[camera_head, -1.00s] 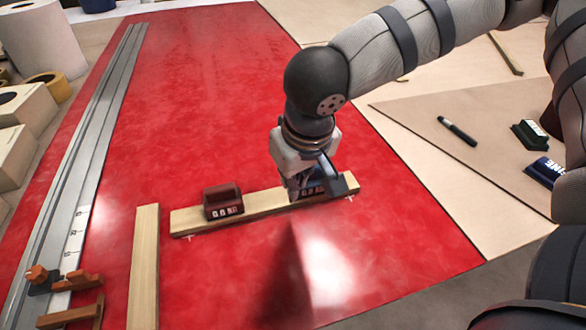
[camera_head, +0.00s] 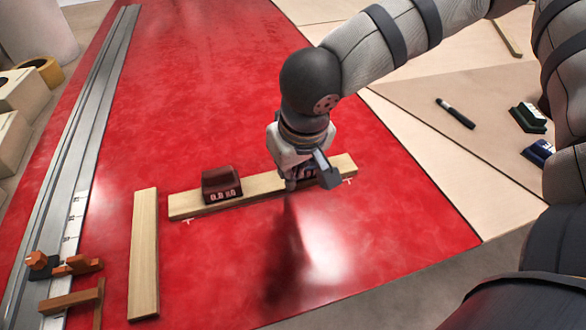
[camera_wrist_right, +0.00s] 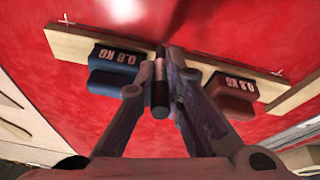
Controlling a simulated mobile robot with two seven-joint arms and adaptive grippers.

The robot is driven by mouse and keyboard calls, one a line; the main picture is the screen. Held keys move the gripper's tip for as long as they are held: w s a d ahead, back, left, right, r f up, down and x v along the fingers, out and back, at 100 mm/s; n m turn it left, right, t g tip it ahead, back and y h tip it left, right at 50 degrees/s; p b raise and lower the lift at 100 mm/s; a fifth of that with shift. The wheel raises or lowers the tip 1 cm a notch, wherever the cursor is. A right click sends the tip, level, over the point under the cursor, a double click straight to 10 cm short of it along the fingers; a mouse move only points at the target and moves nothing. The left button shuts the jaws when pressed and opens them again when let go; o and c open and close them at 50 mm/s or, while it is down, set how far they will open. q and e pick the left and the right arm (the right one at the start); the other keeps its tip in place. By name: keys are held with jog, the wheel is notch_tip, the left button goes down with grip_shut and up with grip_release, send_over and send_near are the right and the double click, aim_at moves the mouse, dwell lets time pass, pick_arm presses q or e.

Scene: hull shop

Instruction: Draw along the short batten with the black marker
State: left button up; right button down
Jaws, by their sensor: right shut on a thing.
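A pale batten (camera_head: 255,189) lies on the red surface, with a brown weight (camera_head: 221,187) and a blue weight (camera_wrist_right: 115,69) on it. The blue one is mostly hidden behind my right gripper in the head view. My right gripper (camera_head: 291,183) is at the batten's near long edge, between the weights. In the right wrist view it is shut on a slim dark marker (camera_wrist_right: 160,88), whose end is at the batten's edge; I cannot tell whether it touches the surface. White crosses (camera_head: 187,221) show near both batten ends. No drawn line is visible. My left gripper is out of view.
Another batten (camera_head: 144,255) lies crosswise at left, beside a long metal rail (camera_head: 83,140) and orange-brown wooden pieces (camera_head: 70,300). Another dark marker (camera_head: 455,113) and two block-like things (camera_head: 528,117) lie on the beige board at right. Red surface in front is clear.

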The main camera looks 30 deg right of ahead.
jog(key=shift+d+f, duration=0.15)
jog(key=shift+f, duration=0.2)
dwell(1.1)
jog(key=shift+s+d, duration=0.3)
jog(key=shift+d, duration=0.9)
jog(key=shift+s+d, duration=0.35)
jog(key=shift+d, duration=0.8)
jog(key=shift+s+d, duration=0.3)
jog(key=shift+d, duration=0.9)
notch_tip(320, 180, up, 13)
